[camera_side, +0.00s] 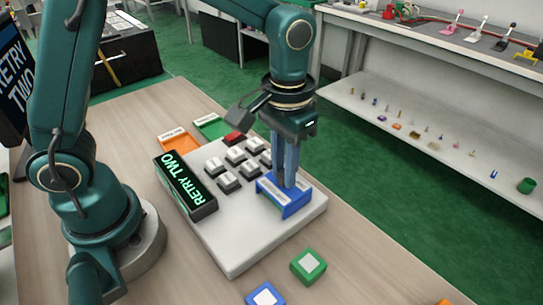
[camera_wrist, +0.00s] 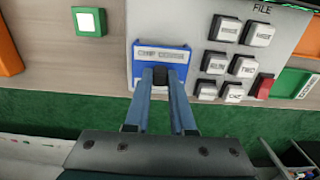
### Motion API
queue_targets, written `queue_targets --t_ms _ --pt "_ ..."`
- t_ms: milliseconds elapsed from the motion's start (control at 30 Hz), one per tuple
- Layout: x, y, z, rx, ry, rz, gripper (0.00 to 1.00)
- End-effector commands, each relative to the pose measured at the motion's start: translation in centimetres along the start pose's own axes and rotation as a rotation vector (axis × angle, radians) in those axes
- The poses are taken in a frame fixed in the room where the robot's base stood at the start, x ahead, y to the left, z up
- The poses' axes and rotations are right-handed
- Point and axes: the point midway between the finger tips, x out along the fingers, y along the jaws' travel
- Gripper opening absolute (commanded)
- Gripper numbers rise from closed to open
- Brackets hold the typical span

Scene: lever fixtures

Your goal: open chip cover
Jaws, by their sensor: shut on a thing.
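The blue chip cover (camera_side: 284,197) lies on the right part of the white panel (camera_side: 240,256). In the wrist view the chip cover (camera_wrist: 143,60) has a pale label strip with lettering on its far side. My gripper (camera_side: 289,182) comes straight down onto it from above. In the wrist view my gripper (camera_wrist: 161,76) has its two blue fingers close together at the middle of the cover, with a dark part between them. The cover looks seated on the panel. What lies under it is hidden.
Several grey keys (camera_side: 236,156) and one red key (camera_side: 234,138) stand beside the cover. A display (camera_side: 186,186) reads "RETRY TWO". A green block (camera_side: 308,266) and a blue block (camera_side: 264,296) with white tops sit in front of the panel. Orange (camera_side: 178,141) and green (camera_side: 212,126) pieces lie behind.

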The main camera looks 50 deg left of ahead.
Motion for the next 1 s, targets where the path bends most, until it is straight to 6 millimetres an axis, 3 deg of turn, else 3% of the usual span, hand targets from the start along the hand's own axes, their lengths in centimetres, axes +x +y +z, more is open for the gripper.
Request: queue_targets --t_ms 500,967,1000 --pt "-0.2 0.2 7.8 0.002 0.005 0.005 0.0" --pt "-0.1 0.1 9.0 -0.001 -0.006 0.003 0.0" --pt "-0.1 0.1 9.0 -0.001 -0.007 0.003 0.38"
